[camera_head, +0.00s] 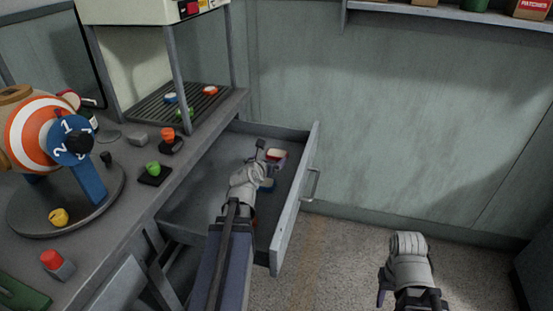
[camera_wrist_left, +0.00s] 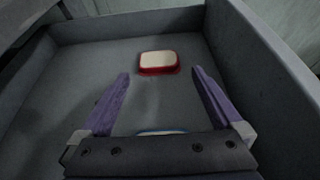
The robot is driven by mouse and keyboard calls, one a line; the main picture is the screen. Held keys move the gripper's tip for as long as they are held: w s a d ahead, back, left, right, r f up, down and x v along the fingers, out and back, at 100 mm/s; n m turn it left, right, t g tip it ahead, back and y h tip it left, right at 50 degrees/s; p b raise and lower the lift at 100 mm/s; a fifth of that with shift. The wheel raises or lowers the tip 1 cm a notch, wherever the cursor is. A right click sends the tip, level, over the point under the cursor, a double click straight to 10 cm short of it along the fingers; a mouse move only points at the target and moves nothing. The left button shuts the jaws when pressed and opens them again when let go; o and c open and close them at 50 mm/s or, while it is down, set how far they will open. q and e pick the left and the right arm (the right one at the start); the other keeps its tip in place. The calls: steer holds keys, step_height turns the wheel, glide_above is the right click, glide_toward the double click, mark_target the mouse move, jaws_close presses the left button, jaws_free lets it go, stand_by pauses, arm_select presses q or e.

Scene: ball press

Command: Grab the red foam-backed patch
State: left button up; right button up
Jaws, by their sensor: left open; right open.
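The red foam-backed patch (camera_head: 277,154) lies in the open drawer, toward its far end. In the left wrist view the red patch (camera_wrist_left: 158,63) has a cream top and a red rim, and lies flat just beyond the fingertips, roughly centred between them. My left gripper (camera_wrist_left: 161,74) is open and empty over the drawer floor; it also shows in the head view (camera_head: 265,164). A blue-rimmed patch (camera_wrist_left: 162,132) lies closer, mostly hidden behind my gripper's body. My right gripper (camera_head: 404,278) is open, outside the drawer at the lower right, its fingers mostly hidden.
The drawer's front wall (camera_head: 294,205) and handle (camera_head: 313,186) stand right of my left arm. The counter holds a dial device (camera_head: 43,135), a yellow knob (camera_head: 58,217) and red and green buttons. A slatted rack (camera_head: 176,106) carries several coloured patches. Floor around my right arm is clear.

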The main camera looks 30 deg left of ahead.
mark_target(277, 153)
arm_select(q)
steer(key=shift+w+a+f+b, duration=0.15)
steer(key=shift+w+f+b, duration=0.1)
steer(key=shift+f, duration=0.2)
steer(key=shift+w+a+f+b, duration=0.1)
steer(key=shift+f+b, duration=0.1)
steer(key=shift+f, duration=0.25)
steer(key=shift+r+b+x, duration=0.2)
steer(key=shift+b+x, duration=1.15)
steer(key=shift+x, duration=2.65)
steer(key=shift+r, duration=0.1)
arm_select(e)
steer(key=f, duration=0.4)
steer(key=shift+w+a+f, duration=0.2)
steer(key=shift+w, duration=0.15)
arm_select(q)
steer(key=c, duration=1)
steer(key=shift+o, duration=0.2)
arm_select(e)
steer(key=shift+r, duration=0.1)
arm_select(q)
step_height(277, 153, up, 10)
steer(key=p, duration=1)
arm_select(e)
step_height(277, 153, up, 10)
